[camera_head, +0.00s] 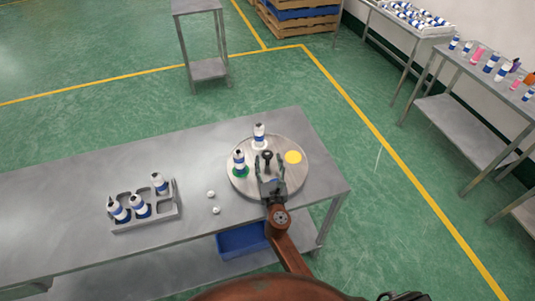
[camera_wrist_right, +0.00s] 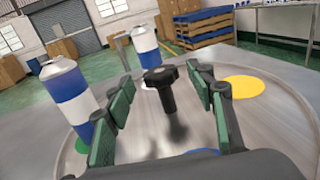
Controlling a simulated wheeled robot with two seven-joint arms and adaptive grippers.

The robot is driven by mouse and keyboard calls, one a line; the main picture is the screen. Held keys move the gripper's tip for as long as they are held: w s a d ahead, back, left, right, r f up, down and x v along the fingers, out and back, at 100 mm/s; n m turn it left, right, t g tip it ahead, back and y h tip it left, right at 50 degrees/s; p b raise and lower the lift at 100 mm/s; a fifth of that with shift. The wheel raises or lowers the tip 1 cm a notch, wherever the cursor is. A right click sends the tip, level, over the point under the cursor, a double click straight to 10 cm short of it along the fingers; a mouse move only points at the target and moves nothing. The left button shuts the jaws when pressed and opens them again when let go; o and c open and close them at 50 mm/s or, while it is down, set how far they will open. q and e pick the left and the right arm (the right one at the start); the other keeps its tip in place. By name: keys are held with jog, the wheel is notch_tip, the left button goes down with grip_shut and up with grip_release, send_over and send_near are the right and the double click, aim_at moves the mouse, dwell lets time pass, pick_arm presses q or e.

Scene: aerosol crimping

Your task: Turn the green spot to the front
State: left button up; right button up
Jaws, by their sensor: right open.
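A round grey turntable (camera_head: 297,178) sits at the right end of the metal table. A can (camera_head: 239,163) stands on its green spot (camera_head: 240,175) at the left; the green shows as a sliver in the wrist view (camera_wrist_right: 82,146). Another can (camera_head: 259,136) stands on the white spot at the back. The yellow spot (camera_head: 293,157) at the right is bare. A blue spot (camera_wrist_right: 205,152) shows partly at the near side in the wrist view. My right gripper (camera_head: 268,163) is open, its fingers apart on either side of the black central knob (camera_wrist_right: 160,77). My left gripper is not in view.
A grey tray (camera_head: 150,222) with 3 cans stands left on the table (camera_head: 60,220). Two small white caps (camera_head: 211,194) lie between tray and turntable. A blue bin (camera_head: 240,240) is on the lower shelf. Side tables with more cans stand at the far right.

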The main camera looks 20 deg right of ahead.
aim_at(268, 159)
jog(key=w, duration=0.2)
jog(key=shift+w+d, duration=0.1)
jog(key=shift+w, duration=0.2)
jog(key=shift+w+d, duration=0.1)
jog(key=shift+w, duration=0.2)
jog(key=shift+w+d, duration=0.1)
jog(key=shift+w, duration=0.05)
jog(key=c, duration=0.8)
grip_shut()
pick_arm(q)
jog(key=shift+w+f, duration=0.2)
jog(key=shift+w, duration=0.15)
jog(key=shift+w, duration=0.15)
